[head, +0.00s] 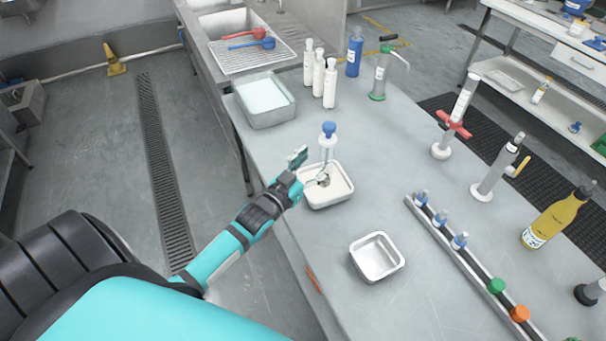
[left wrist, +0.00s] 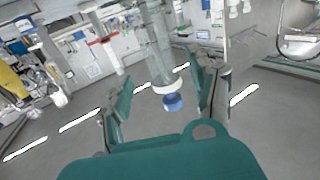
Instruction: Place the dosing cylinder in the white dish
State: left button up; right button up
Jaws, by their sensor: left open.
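The dosing cylinder (head: 327,149) is clear with a blue top and looks upright in the head view. My left gripper (head: 311,169) is open at the cylinder, over the dish's left side. In the left wrist view the cylinder (left wrist: 158,50) and its blue end (left wrist: 172,101) appear between the spread fingers (left wrist: 163,95). My right gripper is not in view.
An empty metal tray (head: 377,258) sits in front of the dish. A larger tray (head: 264,101) stands behind left. White bottles (head: 318,75) stand at the back. A rack (head: 462,262) with coloured pieces and a yellow bottle (head: 556,217) are at right. Bare counter lies between.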

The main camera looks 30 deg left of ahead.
pick_arm(q)
jog(key=s, duration=0.5)
jog(key=shift+a+b, duration=0.15)
jog(key=shift+b, duration=0.15)
